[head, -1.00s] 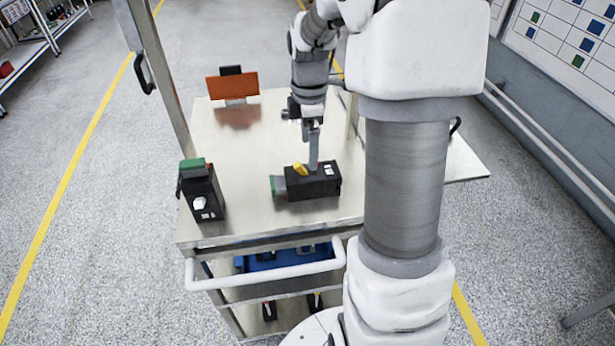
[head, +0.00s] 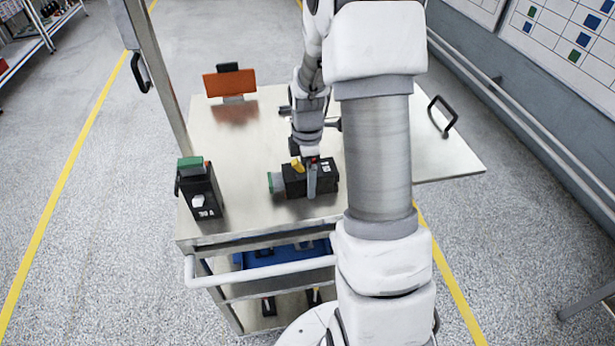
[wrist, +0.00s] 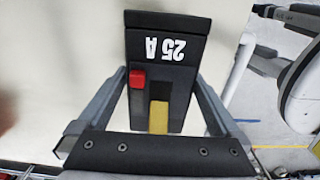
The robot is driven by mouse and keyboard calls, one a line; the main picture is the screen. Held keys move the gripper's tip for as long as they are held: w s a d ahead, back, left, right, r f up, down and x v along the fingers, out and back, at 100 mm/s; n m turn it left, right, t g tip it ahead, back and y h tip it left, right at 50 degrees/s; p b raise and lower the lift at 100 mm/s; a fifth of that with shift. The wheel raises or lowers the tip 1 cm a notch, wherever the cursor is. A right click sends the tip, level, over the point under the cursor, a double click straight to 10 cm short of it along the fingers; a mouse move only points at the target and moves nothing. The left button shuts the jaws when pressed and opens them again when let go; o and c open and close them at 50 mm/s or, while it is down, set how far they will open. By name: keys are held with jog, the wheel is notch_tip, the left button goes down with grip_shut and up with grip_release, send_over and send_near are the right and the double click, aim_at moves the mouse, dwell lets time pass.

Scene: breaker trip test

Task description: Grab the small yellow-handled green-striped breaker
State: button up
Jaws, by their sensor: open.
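The small breaker (head: 295,182) lies on the cart top, a black body with a yellow handle and a green stripe at its left end. In the wrist view the breaker (wrist: 168,48) shows a "25 A" label, a red part and the yellow handle (wrist: 158,117); its green stripe is not seen there. My gripper (head: 312,178) is over the breaker from above. In the wrist view my gripper (wrist: 165,100) is open, with one finger on each side of the black body. Whether the fingers touch it I cannot tell.
A larger black breaker (head: 202,190) with a green top and white handle stands upright at the cart's left front. An orange panel on a stand (head: 230,84) is at the back left. The cart top (head: 245,140) between them is clear. A post rises at the left edge.

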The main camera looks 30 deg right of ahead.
jog(key=shift+c, duration=0.2)
jog(key=shift+r, duration=0.1)
grip_shut()
